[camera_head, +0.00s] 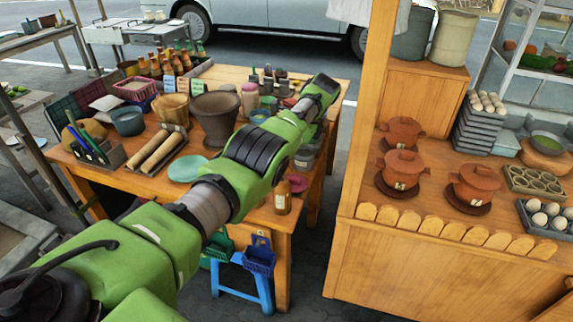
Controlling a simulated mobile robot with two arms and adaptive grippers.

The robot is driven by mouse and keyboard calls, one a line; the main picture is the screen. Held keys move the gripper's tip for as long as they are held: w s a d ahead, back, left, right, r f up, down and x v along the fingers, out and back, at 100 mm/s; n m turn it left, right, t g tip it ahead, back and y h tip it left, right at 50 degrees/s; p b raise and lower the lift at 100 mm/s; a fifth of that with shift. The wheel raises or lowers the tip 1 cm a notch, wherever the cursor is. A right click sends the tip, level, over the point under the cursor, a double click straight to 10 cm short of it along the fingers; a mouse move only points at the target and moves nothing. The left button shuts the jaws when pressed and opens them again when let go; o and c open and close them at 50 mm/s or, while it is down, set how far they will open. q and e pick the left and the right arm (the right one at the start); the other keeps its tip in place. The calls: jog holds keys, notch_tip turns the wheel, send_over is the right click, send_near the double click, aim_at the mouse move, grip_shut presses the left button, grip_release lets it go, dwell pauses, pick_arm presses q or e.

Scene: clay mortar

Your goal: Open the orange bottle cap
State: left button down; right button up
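An orange-brown bottle (282,200) with a pale label stands upright at the front right corner of the wooden table. Its top is close to the underside of my arm, and I cannot make out its cap clearly. Several other orange bottles (168,66) with dark or green tops stand in a group at the back left of the table. My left arm crosses the table from the lower left. Its dark gripper end (318,92) is above the table's right side, beyond the front bottle and apart from it; its fingers are too unclear to tell open or shut. My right gripper is out of view.
The wooden table (226,78) is crowded: a large clay mortar (215,112), a turquoise plate (187,168), a box of wooden pestles (157,150) and baskets. A blue stool (262,282) stands below. A wooden counter (420,228) with clay pots stands right, across a narrow gap.

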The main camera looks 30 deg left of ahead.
pick_arm(q)
jog(key=shift+s+f, duration=0.1)
jog(key=shift+f, duration=0.05)
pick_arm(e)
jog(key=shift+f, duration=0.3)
pick_arm(q)
jog(key=c, duration=2.5)
grip_release()
jog(key=shift+c, duration=0.2)
jog(key=v, duration=0.7)
jog(key=shift+r, duration=0.25)
jog(key=shift+d, duration=0.1)
